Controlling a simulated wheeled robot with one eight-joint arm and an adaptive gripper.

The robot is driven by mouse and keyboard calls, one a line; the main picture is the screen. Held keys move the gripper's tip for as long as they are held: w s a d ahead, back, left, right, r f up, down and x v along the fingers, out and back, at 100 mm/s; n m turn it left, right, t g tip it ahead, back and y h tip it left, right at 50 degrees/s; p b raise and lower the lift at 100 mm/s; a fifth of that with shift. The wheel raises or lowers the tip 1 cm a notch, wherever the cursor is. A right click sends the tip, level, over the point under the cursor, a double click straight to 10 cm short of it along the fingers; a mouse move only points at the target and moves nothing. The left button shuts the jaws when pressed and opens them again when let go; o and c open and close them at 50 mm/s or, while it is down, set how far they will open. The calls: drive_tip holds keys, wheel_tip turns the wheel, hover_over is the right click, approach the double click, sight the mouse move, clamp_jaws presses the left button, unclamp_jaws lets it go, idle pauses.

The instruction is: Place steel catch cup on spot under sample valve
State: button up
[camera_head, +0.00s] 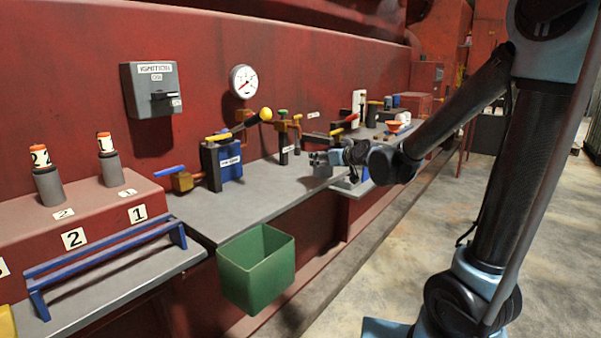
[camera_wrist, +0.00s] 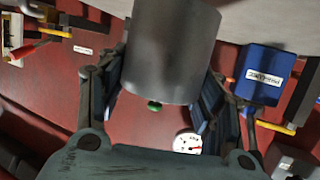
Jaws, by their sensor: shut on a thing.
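The steel catch cup (camera_wrist: 174,52) is a plain grey cylinder at the top middle of the wrist view. My gripper (camera_wrist: 168,72) is shut on it, with one finger on each side. In the head view my gripper (camera_head: 330,158) is over the bench's right end, by the wall; the cup is hard to make out there. A valve with a green knob (camera_head: 283,113) and a small label stands just left of my gripper. The green knob (camera_wrist: 155,106) also shows below the cup in the wrist view. I cannot make out the spot under the valve.
A blue box (camera_head: 228,160) with a yellow-ended lever stands left on the grey bench (camera_head: 245,205). A green bin (camera_head: 257,265) hangs at the bench's front edge. A gauge (camera_head: 243,82) is on the red wall. More valves and a red funnel (camera_head: 394,127) lie beyond my gripper.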

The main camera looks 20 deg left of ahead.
drive_tip(key=shift+w+d, duration=0.1)
drive_tip(key=shift+w, duration=0.05)
drive_tip(key=shift+w+a, duration=0.2)
drive_tip(key=shift+w, duration=0.1)
drive_tip(key=shift+r+x, duration=0.2)
drive_tip(key=shift+x, duration=2.7)
drive_tip(key=shift+r+x, duration=0.25)
drive_tip(key=shift+x, duration=2.65)
drive_tip(key=shift+r+x, duration=0.2)
drive_tip(key=shift+x, duration=2.7)
drive_tip(key=shift+w+a, duration=0.1)
drive_tip(key=shift+a, duration=0.1)
drive_tip(key=o, duration=1.2)
drive_tip(key=v, duration=1.2)
drive_tip(key=shift+r, duration=0.1)
